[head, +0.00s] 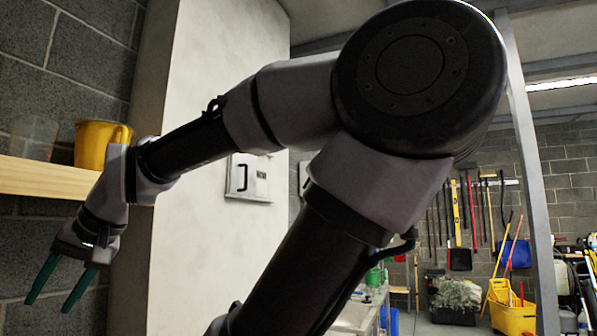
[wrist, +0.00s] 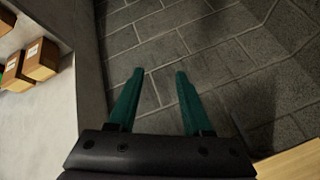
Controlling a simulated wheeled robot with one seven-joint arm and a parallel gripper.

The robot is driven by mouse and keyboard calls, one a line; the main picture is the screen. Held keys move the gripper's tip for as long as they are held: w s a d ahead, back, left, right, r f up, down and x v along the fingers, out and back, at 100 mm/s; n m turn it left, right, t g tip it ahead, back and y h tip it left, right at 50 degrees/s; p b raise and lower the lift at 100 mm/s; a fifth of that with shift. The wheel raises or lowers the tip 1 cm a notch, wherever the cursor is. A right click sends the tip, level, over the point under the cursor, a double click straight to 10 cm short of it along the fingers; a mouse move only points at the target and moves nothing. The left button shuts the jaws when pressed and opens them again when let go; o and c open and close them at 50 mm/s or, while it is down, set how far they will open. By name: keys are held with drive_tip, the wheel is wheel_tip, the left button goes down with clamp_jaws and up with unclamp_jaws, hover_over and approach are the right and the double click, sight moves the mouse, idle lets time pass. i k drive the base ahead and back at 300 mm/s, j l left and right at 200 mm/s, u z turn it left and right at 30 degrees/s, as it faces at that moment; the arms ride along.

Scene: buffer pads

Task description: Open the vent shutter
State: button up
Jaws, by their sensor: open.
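A light square panel with a black handle (head: 243,177) is mounted on the pale wall near the middle of the head view. It looks closed, and I cannot tell for sure that it is the vent shutter. A second similar panel (head: 304,178) shows partly behind my arm. My gripper (head: 49,304) is at the lower left of the head view, pointing down, with its two green fingers apart and empty. It is well left of both panels and touches neither. In the wrist view the gripper (wrist: 160,75) is open before grey blocks, and no panel shows there.
A wooden shelf (head: 40,180) with a yellow bucket (head: 97,144) and a clear container (head: 34,138) is beside my forearm. A pale wall (head: 195,240) stands right of the gripper. Brown boxes (wrist: 40,58) show in the wrist view. Tools and a yellow mop bucket (head: 514,316) stand far right.

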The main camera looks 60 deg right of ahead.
sight(249, 169)
drive_tip(key=z, duration=1.6)
drive_tip(key=l, duration=0.3)
drive_tip(key=i+l, duration=0.1)
drive_tip(key=l, duration=0.15)
drive_tip(key=z, duration=0.05)
